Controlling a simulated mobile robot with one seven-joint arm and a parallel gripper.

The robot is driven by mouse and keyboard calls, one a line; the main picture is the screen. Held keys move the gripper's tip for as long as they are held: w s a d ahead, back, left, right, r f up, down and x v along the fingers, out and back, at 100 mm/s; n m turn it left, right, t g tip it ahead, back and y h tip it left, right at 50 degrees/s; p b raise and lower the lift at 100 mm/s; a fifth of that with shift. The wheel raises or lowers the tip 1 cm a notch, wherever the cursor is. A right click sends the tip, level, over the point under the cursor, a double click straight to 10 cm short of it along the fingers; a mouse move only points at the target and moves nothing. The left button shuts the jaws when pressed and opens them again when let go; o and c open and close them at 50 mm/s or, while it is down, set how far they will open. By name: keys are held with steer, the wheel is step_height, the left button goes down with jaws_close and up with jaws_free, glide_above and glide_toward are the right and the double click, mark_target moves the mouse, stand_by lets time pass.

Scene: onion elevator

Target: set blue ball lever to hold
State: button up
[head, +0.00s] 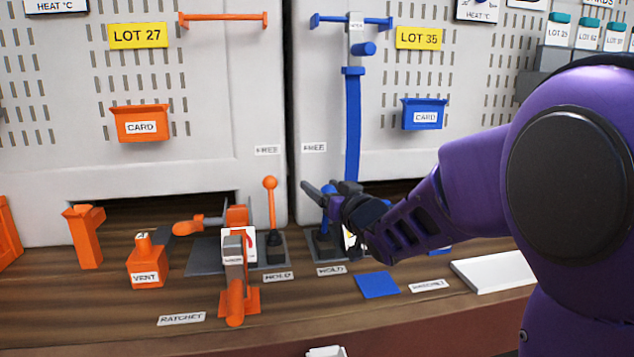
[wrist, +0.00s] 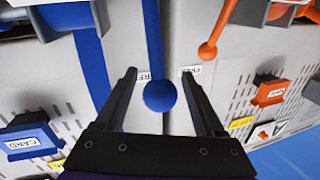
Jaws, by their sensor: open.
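The blue ball lever (head: 325,218) stands roughly upright on its dark base, right of the centre gap, with its ball partly hidden by my gripper (head: 326,187). A FREE label (head: 314,147) is on the panel behind it and a HOLD label (head: 331,270) is on the bench in front. In the wrist view the blue ball (wrist: 160,96) sits between the two fingers of my gripper (wrist: 159,72), which is open. Gaps show on both sides of the ball, and its rod runs up the picture.
A similar orange ball lever (head: 270,205) stands to the left. An orange ratchet handle (head: 234,275) and a VENT block (head: 147,264) are further left. A blue strap (head: 352,120) hangs behind my gripper. A blue square (head: 377,284) lies flat on the bench.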

steer(key=shift+w+a, duration=0.2)
steer(key=shift+w, duration=0.2)
jaws_close()
stand_by(0.4)
